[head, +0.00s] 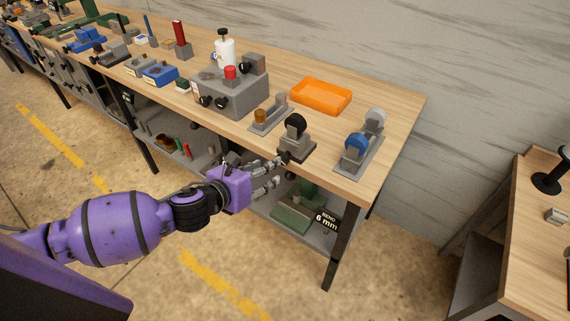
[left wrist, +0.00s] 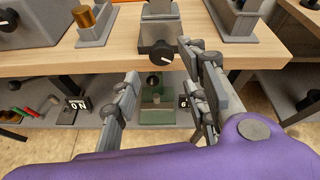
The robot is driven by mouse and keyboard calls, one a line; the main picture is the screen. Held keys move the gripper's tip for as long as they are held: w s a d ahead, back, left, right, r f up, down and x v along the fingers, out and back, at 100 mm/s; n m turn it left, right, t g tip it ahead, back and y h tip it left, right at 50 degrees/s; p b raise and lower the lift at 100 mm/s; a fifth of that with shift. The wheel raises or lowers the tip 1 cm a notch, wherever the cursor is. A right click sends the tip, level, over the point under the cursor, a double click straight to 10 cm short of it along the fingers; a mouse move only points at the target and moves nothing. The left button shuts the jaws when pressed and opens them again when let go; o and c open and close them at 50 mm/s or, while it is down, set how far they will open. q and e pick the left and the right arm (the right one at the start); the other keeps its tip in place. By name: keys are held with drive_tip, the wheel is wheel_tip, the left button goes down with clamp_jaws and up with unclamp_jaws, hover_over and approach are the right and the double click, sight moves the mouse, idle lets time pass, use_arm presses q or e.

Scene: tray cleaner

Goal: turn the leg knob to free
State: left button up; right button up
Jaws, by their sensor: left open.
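A grey block (head: 297,147) with a black round top stands at the front edge of the bench. A black knob (left wrist: 162,53) with a pale pointer mark is on its front. In the head view this knob (head: 284,157) is beside my fingertips. I cannot tell which is the leg knob, and no "free" mark is readable. My left gripper (head: 277,171) is open in front of the bench edge. In the left wrist view its fingers (left wrist: 165,82) stand either side of the knobs, apparently touching neither.
The bench top (head: 400,120) holds a grey box (head: 231,97), an orange tray (head: 321,96) and a fixture with a blue wheel (head: 357,142). A green device (head: 297,211) and a "6 mm" sign (head: 326,220) are on the shelf below. Floor in front is clear.

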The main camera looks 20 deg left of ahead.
sight(283, 159)
use_arm(q)
drive_tip(key=w+d+f+m, duration=0.2)
drive_tip(key=w+f, duration=0.1)
drive_tip(key=w, duration=0.4)
drive_tip(key=shift+m, duration=0.3)
use_arm(e)
drive_tip(key=shift+w+d+r, duration=0.1)
drive_tip(key=shift+w+r, duration=0.1)
use_arm(q)
drive_tip(key=c, duration=1)
use_arm(e)
drive_tip(key=shift+s, duration=0.1)
